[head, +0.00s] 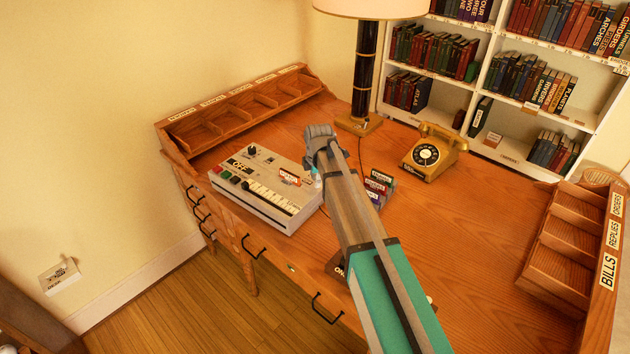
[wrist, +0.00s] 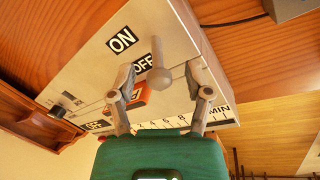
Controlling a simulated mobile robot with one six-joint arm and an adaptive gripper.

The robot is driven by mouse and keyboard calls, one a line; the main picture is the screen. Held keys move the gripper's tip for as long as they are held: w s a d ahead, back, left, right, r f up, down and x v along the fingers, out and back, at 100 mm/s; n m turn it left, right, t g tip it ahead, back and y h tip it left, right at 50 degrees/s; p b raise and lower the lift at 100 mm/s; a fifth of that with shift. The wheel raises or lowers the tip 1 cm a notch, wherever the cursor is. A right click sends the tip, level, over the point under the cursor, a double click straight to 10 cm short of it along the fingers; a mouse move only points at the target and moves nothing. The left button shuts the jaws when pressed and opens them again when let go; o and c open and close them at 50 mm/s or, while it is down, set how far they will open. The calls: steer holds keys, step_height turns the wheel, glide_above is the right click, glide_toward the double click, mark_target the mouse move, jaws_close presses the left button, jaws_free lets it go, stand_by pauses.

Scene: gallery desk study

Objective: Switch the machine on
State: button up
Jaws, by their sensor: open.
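The machine (head: 235,187) is a beige box with a sloped, labelled front and small coloured buttons, on the left of the desk. In the wrist view its panel (wrist: 95,75) carries an ON label (wrist: 122,39) and an OFF label (wrist: 143,62). A grey lever with a round knob (wrist: 159,77) stands beside these labels; the knob looks nearer OFF. My gripper (wrist: 166,68) is open, with one finger on each side of the lever; I cannot tell whether they touch it.
A wooden pigeonhole rack (head: 240,105) stands behind the machine. A lamp (head: 367,65) and a yellow telephone (head: 435,152) stand at the back. Small coloured labelled blocks (head: 376,187) lie right of my arm. A letter rack (head: 565,245) is at the right; the desk (head: 470,220) between is clear.

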steer(key=shift+c, duration=0.2)
jaws_close()
